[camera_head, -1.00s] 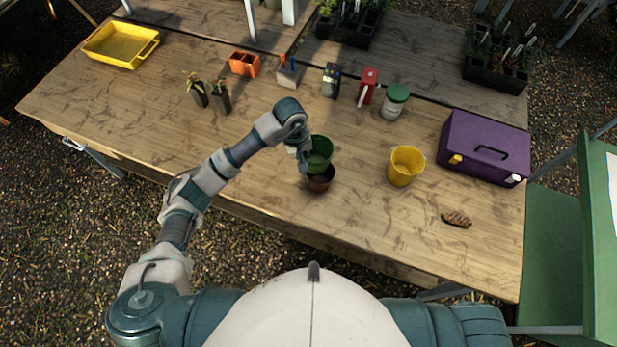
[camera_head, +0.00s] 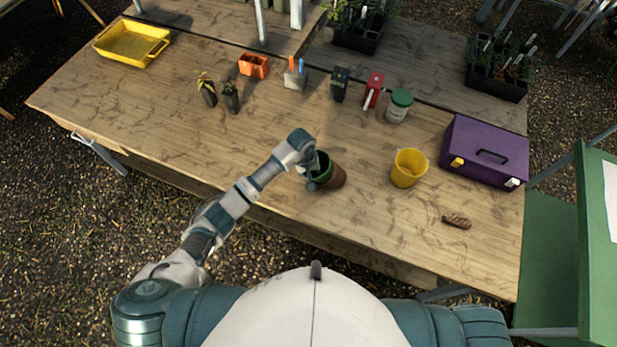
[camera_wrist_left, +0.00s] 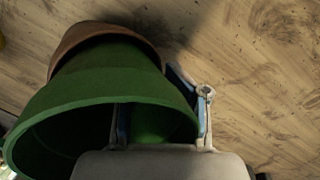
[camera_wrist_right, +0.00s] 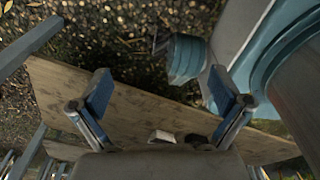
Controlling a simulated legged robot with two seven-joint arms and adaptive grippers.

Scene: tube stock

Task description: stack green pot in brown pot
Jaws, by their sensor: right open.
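The green pot (camera_head: 324,162) is tilted, with its mouth towards the left. The brown pot (camera_head: 337,178) is tilted with it and surrounds its lower part. My left gripper (camera_head: 314,180) is at the green pot's rim. In the left wrist view the green pot (camera_wrist_left: 95,85) fills the left side, with the brown pot (camera_wrist_left: 100,35) around its far end. One left finger is inside the green pot's mouth and the other outside, with the wall between them. My right gripper (camera_wrist_right: 160,92) is open and empty, away from the pots.
A yellow pot (camera_head: 408,170) stands to the right, with a purple toolbox (camera_head: 484,150) beyond it. A small brown object (camera_head: 457,221) lies near the front right. A green-lidded jar (camera_head: 398,106) and small items stand behind. The tabletop left of the pots is clear.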

